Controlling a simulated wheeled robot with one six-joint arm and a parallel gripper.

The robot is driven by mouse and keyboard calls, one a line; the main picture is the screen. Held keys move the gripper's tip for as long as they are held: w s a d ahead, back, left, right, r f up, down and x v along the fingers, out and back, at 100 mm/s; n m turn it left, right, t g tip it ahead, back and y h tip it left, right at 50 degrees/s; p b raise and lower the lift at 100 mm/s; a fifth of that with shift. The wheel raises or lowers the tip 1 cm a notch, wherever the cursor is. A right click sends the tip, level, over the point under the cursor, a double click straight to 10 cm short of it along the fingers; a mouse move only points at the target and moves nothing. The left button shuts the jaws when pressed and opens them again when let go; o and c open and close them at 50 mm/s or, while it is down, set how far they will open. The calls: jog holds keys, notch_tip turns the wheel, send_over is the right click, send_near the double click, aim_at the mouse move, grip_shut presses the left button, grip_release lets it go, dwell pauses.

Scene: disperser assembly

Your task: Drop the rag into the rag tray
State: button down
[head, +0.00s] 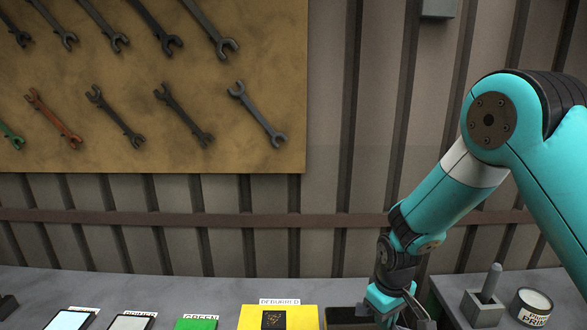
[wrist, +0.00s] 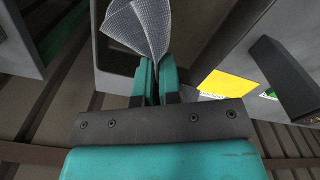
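In the wrist view my gripper (wrist: 157,68) has its two teal fingers close together on a pale grey, fine-checked rag (wrist: 138,25). The rag fans out beyond the fingertips, above a grey tray-like shape (wrist: 104,72) with a raised edge. I cannot tell for sure that this is the rag tray, and I cannot tell whether the rag touches it. In the head view my gripper (head: 408,312) is low at the bottom edge, over the bench; its tips and the rag are cut off or hidden there.
A yellow tray (head: 250,318) labelled DEBURRED holds a dark piece. A dark box (head: 340,318) stands between it and my gripper. A grey block with a post (head: 485,304) and a labelled jar (head: 532,307) are at right. Wrenches hang on a board (head: 270,65) behind.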

grip_release()
dwell(0.7)
jog(key=shift+r, duration=0.1)
notch_tip(320, 180, up, 5)
jog(key=p, duration=0.4)
jog(key=shift+r, duration=0.2)
notch_tip(320, 180, up, 18)
jog(key=b, duration=0.4)
jog(key=shift+f, duration=0.25)
